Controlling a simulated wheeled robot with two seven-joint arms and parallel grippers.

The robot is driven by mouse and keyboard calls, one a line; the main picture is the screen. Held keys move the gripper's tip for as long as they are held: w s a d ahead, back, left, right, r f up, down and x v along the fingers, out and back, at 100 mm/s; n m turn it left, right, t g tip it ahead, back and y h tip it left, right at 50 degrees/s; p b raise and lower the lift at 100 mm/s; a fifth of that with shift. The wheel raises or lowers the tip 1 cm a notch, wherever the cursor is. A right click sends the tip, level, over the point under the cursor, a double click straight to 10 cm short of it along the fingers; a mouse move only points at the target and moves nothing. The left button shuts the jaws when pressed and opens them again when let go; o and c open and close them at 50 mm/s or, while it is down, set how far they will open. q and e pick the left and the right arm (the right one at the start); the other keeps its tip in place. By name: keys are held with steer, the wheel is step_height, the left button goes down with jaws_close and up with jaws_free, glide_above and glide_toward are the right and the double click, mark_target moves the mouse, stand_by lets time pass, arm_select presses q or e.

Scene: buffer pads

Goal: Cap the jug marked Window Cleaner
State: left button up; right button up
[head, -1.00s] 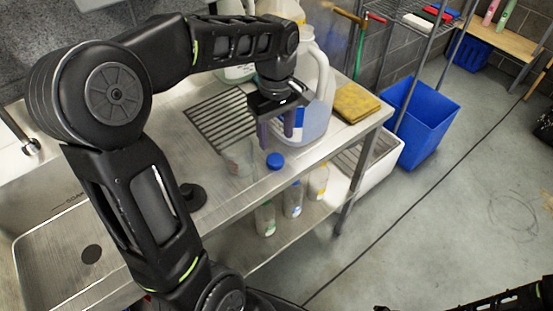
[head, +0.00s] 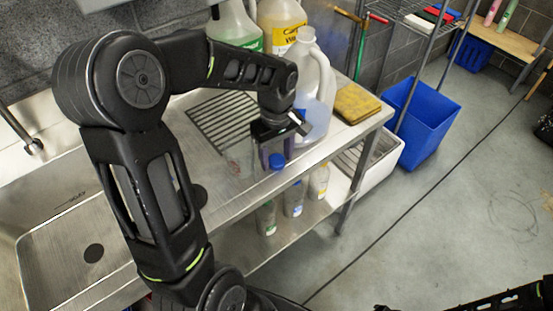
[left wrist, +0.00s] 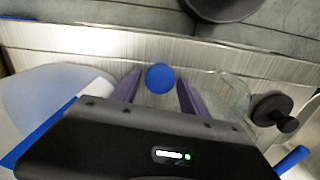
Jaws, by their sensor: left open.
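A blue cap (head: 276,161) lies near the front edge of the steel counter (head: 330,150). My left gripper (head: 275,154) is low over it. In the left wrist view the cap (left wrist: 160,78) sits between the two purple fingers of the open gripper (left wrist: 158,86), with a gap on each side. A translucent jug (head: 314,75) with bluish liquid stands just behind the gripper; its neck looks bare. Its white and blue label shows in part in the left wrist view (left wrist: 90,97); I cannot read its words. My right gripper is out of view.
Two jugs, one with a green label (head: 238,28) and one with a yellow label (head: 281,32), stand behind my left arm. A clear vessel (left wrist: 232,95) and a black knobbed piece (left wrist: 275,110) are beside the gripper. A yellow sponge (head: 356,103) lies right of the jug.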

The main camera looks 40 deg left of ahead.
mark_target(277, 160)
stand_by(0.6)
arm_select(q)
steer(key=c, duration=1.1)
step_height(277, 160, up, 10)
steer(key=shift+b, duration=0.3)
stand_by(0.4)
